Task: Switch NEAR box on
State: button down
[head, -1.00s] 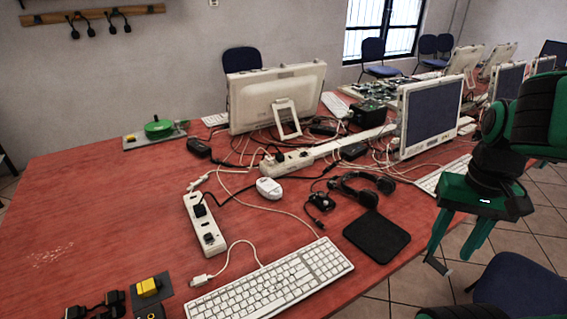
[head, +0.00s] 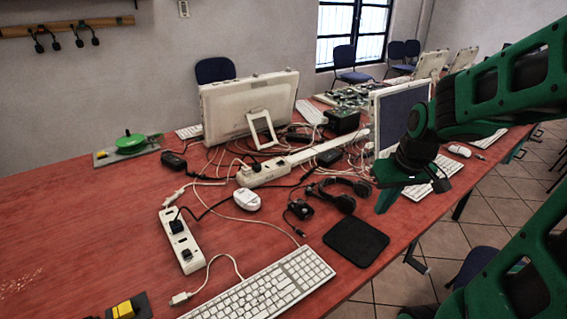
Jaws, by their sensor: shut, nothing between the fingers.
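A small box with a yellow block on top (head: 124,310) sits on a dark plate at the bottom left, near the front of the red table, partly cut off by the frame. Its switch position cannot be told. A second device with a green round part and handle (head: 131,142) stands on a grey plate at the far left. My gripper (head: 386,204) is shut and empty.
A white keyboard (head: 270,291), a power strip (head: 181,240), a white mouse (head: 247,200), a headset (head: 342,194) and a black pad (head: 356,239) lie mid-table among loose cables. Monitors (head: 250,107) stand behind. The red tabletop (head: 80,215) is bare at left.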

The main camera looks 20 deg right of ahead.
jog(key=w+a+f+n+t+y, duration=0.1)
jog(key=w+t, duration=0.3)
jog(key=w, duration=0.8)
jog(key=w+a+f+n+t+y, duration=0.1)
jog(key=w+a+f+n+t, duration=0.2)
jog(key=w, duration=0.9)
jog(key=w+a+f+n+t+y, duration=0.2)
jog(key=w+a+t, duration=0.2)
jog(key=w, duration=0.8)
jog(key=shift+w+t, duration=0.25)
jog(key=shift+t, duration=0.05)
send_over(280, 162)
jog(key=s, duration=0.3)
notch_tip(280, 162, down, 2)
jog(key=f, duration=0.1)
jog(key=d+f, duration=0.1)
jog(key=w+f, duration=0.1)
jog(key=shift+d+f, duration=0.3)
jog(key=shift+f, duration=0.35)
